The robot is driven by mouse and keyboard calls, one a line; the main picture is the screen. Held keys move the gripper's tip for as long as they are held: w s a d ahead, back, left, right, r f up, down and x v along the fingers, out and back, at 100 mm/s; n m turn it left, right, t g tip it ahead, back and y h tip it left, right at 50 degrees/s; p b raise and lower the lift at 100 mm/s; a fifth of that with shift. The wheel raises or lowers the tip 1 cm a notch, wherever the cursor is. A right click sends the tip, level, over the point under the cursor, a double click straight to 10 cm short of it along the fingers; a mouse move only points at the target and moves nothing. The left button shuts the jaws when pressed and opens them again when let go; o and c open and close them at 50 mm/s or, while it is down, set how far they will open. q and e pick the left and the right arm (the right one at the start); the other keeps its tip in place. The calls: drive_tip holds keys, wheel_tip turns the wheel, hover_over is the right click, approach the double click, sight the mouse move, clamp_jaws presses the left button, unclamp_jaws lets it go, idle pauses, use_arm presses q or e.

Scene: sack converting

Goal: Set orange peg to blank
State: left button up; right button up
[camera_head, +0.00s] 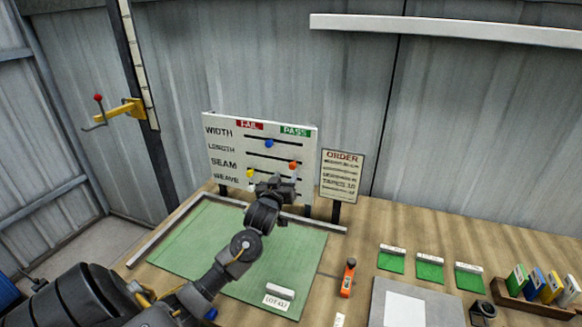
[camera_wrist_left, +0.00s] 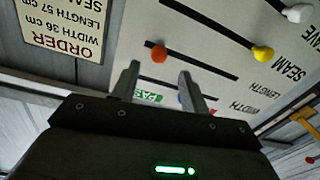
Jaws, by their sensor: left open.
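The white board (camera_head: 226,153) stands upright behind the green mat, with rows for width, length, seam and weave under red FAIL and green PASS labels. The orange peg (camera_head: 292,166) sits in the length slot at the right, below PASS; it also shows in the left wrist view (camera_wrist_left: 159,54). The blue peg (camera_head: 269,143) is near the middle of the width slot. The yellow peg (camera_head: 250,173) is at the left of the seam slot, and a white peg (camera_wrist_left: 300,13) is in the weave row. My left gripper (camera_wrist_left: 158,72) is open, its fingertips either side of the orange peg's line; contact cannot be told.
An order sign (camera_head: 341,175) stands just right of the board. The green mat (camera_head: 180,252) lies below it. An orange-handled tool (camera_head: 348,278), green pads (camera_head: 430,271) and a wooden rack (camera_head: 520,300) are on the bench to the right. A yellow bracket (camera_head: 122,111) is on the left post.

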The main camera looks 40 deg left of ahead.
sight(292, 167)
use_arm(q)
drive_tip(key=p+x, duration=0.1)
drive_tip(key=x, duration=0.3)
drive_tip(key=shift+w+r, duration=0.1)
drive_tip(key=shift+r, duration=0.05)
drive_tip(key=shift+w+a, duration=0.15)
drive_tip(key=shift+w, duration=0.4)
clamp_jaws()
use_arm(e)
drive_tip(key=shift+w+r, duration=0.65)
drive_tip(key=shift+r, duration=0.15)
